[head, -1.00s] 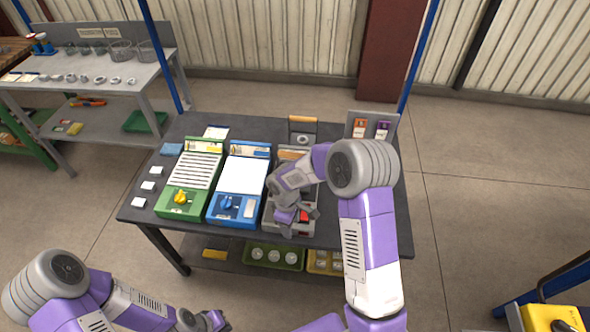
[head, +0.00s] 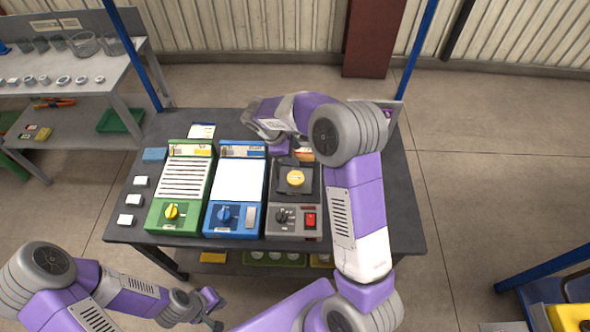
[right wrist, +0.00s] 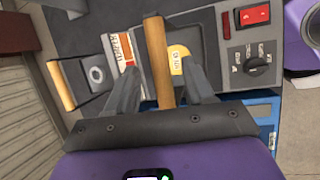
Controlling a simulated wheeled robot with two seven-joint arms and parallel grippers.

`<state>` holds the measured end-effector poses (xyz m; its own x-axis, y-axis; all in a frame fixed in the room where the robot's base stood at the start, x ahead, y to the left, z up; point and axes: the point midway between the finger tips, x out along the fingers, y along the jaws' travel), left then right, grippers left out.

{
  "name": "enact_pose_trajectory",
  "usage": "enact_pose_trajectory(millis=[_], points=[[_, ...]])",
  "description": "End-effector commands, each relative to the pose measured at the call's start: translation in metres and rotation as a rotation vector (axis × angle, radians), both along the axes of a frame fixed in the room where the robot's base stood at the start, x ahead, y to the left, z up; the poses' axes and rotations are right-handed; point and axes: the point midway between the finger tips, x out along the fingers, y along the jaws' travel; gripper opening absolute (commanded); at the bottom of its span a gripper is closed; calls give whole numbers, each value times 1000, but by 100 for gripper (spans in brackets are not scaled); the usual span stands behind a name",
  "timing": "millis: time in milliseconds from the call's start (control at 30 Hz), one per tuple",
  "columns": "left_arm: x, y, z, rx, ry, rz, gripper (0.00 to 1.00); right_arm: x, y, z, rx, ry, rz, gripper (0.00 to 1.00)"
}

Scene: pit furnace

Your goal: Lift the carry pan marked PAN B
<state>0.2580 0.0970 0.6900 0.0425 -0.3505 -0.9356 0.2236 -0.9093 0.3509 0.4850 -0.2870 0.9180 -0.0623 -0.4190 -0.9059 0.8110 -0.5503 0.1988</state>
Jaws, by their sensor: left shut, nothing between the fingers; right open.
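A dark square pan (head: 281,190) with a round yellow piece (head: 296,178) on it sits on the grey unit (head: 308,236). In the right wrist view its wooden handle (right wrist: 155,45) lies between the fingers of my right gripper (right wrist: 162,88), which is open. I cannot tell if the fingers touch it. In the head view my right gripper (head: 285,154) is at the unit's back end, partly hidden by my arm. A second dark pan (right wrist: 82,72) with a wooden handle (right wrist: 61,86) shows at the left of the wrist view. PAN B marking is unreadable. My left gripper (head: 213,312) is shut, empty, low in front of the table.
The grey unit has a red switch (head: 310,219) and dark knob (head: 281,215). Blue (head: 236,218) and green (head: 172,216) units stand to its left. Small white blocks (head: 133,200) lie at the table's left edge. The table's right side is partly clear, under my right arm.

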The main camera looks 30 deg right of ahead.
Motion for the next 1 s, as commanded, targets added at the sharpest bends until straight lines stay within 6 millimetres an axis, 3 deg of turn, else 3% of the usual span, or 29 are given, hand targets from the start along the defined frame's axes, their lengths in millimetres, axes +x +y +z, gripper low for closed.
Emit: enact_pose_trajectory(millis=[300,1000], points=[[1,0,-14,0,-2,1,0,-6,-16,-42,1,1,-1,53],[1,0,-14,0,-2,1,0,-6,-17,-46,1,0,0,53]])
